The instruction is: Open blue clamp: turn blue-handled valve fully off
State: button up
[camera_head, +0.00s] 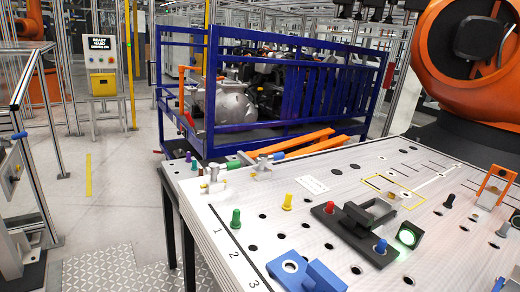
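I see no valve that I can name for certain. A blue-tipped part (19,135) sticks out of a grey metal fixture at the left edge; it is too small to tell whether it is a handle. My gripper is not in view.
The perforated grey table (300,220) carries green, yellow, red and blue pegs and a black fixture (352,228). A blue cage (212,90) with metal parts stands behind it. An orange robot arm (460,90) is at right. The floor at left (110,190) is clear.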

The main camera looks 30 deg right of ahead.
aim_at(262, 159)
jog(key=u, duration=0.5)
jog(key=i, duration=0.1)
jog(key=z, duration=1.35)
jog(key=k, duration=0.5)
jog(key=u, duration=0.9)
jog(key=i, duration=2.5)
jog(key=z, duration=0.6)
